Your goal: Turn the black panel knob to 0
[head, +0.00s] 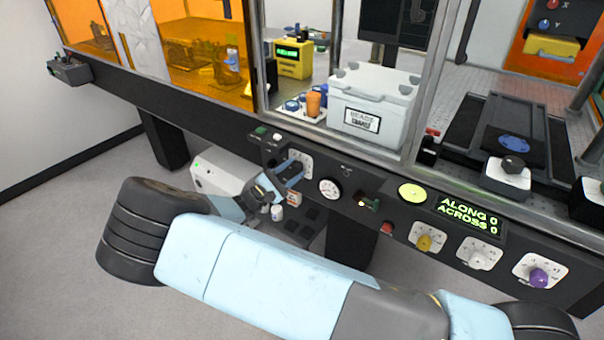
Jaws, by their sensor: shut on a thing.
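A white dial plate (304,158) is on the dark front panel, left of the round gauge. My gripper (291,173) reaches up to this plate from the lower left, its fingers closed at the plate. The black panel knob is hidden behind the fingers, which are shut on it. The knob's pointer and most of the scale marks are covered or too small to read, so I cannot tell its setting.
Right along the panel are a round gauge (329,188), a toggle switch (369,204), a red button (387,228), a green display (469,215), and yellow (424,242), white (480,256) and purple (540,278) knobs.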

